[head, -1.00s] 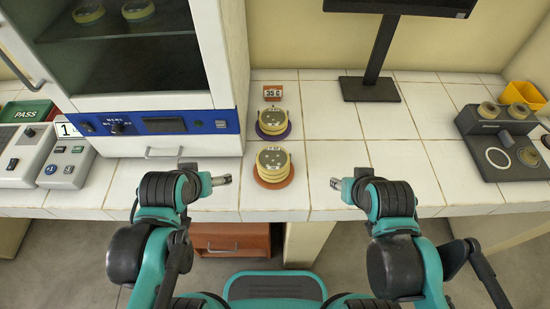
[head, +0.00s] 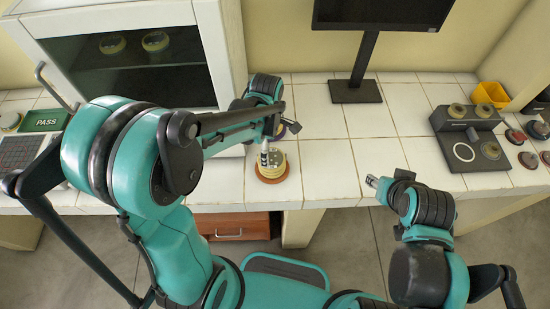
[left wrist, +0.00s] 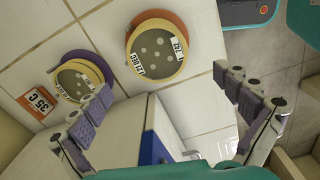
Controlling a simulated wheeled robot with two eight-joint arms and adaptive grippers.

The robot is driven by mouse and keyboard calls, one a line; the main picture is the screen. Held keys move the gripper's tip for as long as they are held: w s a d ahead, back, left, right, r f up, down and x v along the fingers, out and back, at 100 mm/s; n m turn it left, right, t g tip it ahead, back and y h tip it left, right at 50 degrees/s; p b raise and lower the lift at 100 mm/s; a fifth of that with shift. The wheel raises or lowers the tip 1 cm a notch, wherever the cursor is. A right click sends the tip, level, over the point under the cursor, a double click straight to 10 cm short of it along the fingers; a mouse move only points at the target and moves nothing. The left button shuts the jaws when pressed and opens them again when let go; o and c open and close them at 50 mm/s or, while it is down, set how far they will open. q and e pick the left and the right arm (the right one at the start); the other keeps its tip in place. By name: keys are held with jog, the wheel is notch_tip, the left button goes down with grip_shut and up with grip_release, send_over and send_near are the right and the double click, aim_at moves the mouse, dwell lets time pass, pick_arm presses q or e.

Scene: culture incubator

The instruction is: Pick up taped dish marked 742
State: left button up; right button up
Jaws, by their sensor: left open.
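A stack of round yellow-rimmed dishes (head: 273,163) stands on an orange coaster (head: 272,179) near the counter's front edge. A second stack (left wrist: 77,80) sits on a purple coaster, mostly hidden by my arm in the head view. My left gripper (left wrist: 163,82) is open and empty; its fingers point toward the dishes, with the orange-coaster stack beyond the gap. My right gripper (head: 372,181) hangs near the counter's front edge; its jaws are too small to judge.
An incubator (head: 128,72) with dishes behind its glass stands at the left. A red 35 C sign (left wrist: 38,102) is beside the purple coaster. A monitor stand (head: 356,91) and a dark device (head: 468,137) stand to the right. The tiles between are clear.

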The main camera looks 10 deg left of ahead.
aim_at(271, 158)
pick_arm(q)
jog(key=f, duration=0.1)
jog(key=f+b, duration=0.1)
jog(key=f, duration=0.3)
jog(key=shift+w+d+f+b, duration=0.1)
jog(key=shift+w+d+b, duration=0.1)
jog(key=shift+d+b, duration=0.2)
jog(key=shift+f, duration=0.6)
jog(key=shift+r, duration=0.1)
jog(key=c, duration=1.3)
